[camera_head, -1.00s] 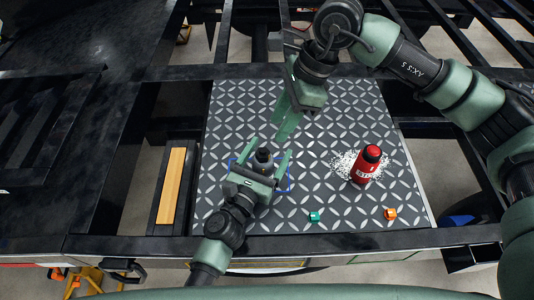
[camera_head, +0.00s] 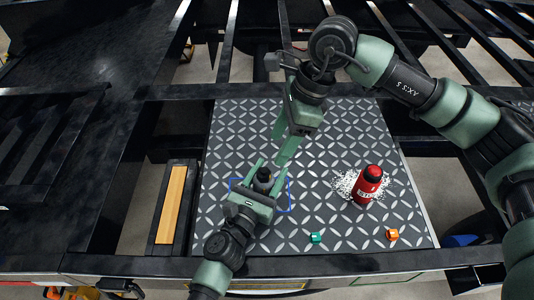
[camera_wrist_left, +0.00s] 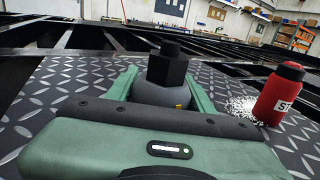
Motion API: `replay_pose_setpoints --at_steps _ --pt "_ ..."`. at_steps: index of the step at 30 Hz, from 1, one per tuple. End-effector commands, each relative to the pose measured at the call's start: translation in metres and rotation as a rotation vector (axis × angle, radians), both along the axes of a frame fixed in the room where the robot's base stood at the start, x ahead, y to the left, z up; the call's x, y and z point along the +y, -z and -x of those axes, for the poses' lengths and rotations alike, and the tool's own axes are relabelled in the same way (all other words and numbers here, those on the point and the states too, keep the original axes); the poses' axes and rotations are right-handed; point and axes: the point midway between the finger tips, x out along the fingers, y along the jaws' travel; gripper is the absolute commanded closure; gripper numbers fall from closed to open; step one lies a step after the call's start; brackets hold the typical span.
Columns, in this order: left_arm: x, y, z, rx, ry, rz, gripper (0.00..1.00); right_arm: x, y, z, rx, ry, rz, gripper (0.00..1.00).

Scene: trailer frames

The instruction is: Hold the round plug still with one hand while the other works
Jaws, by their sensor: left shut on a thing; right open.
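The round plug (camera_head: 263,179) is a dark grey rounded body with a black hexagonal top. It stands upright on the diamond-patterned plate (camera_head: 330,215), inside a blue outline. My left gripper (camera_head: 267,173) is shut on it, one finger on each side. The left wrist view shows the plug (camera_wrist_left: 167,75) between the green fingers, its lower part hidden behind the gripper body. My right gripper (camera_head: 281,148) is open and empty, fingers pointing down, just above and beyond the plug. I cannot tell whether its fingertips touch anything.
A red bottle (camera_head: 368,186) stands on white granules right of the plug; it also shows in the left wrist view (camera_wrist_left: 278,97). A teal piece (camera_head: 315,237) and an orange piece (camera_head: 392,235) lie near the plate's front edge. Black frame beams (camera_head: 128,180) surround the plate.

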Motion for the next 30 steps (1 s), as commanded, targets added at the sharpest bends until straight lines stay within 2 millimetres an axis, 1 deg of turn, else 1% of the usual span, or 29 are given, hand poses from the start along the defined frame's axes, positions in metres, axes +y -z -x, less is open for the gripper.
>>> replay_pose_setpoints --at_steps 2,6,12,15,19,23,26,30 --pt "0.000 0.000 0.000 0.000 0.000 0.000 0.95 0.007 -0.005 0.000 0.024 0.078 0.035 0.44" --pt "0.000 0.000 0.000 0.000 0.000 0.000 0.95 0.020 -0.014 0.002 0.075 0.296 0.131 0.44" --pt "0.000 0.000 0.000 0.000 0.000 0.000 0.95 0.032 -0.027 0.003 0.099 0.617 0.255 0.44" --pt "0.000 0.000 0.000 0.000 0.000 0.000 0.95 0.036 -0.032 0.004 0.095 0.736 0.295 0.44" --pt "0.000 0.000 0.000 0.000 0.000 0.000 0.95 0.038 -0.035 0.004 0.090 0.825 0.320 0.44" --pt "0.000 0.000 0.000 0.000 0.000 0.000 0.95 0.038 -0.028 0.005 0.090 0.851 0.327 0.44" --pt "0.000 0.000 0.000 0.000 0.001 0.000 0.95 0.038 -0.014 0.005 0.092 0.850 0.329 0.44" --pt "0.000 0.000 0.000 0.000 0.001 0.000 0.95 0.038 0.013 0.006 0.092 0.850 0.330 0.44"
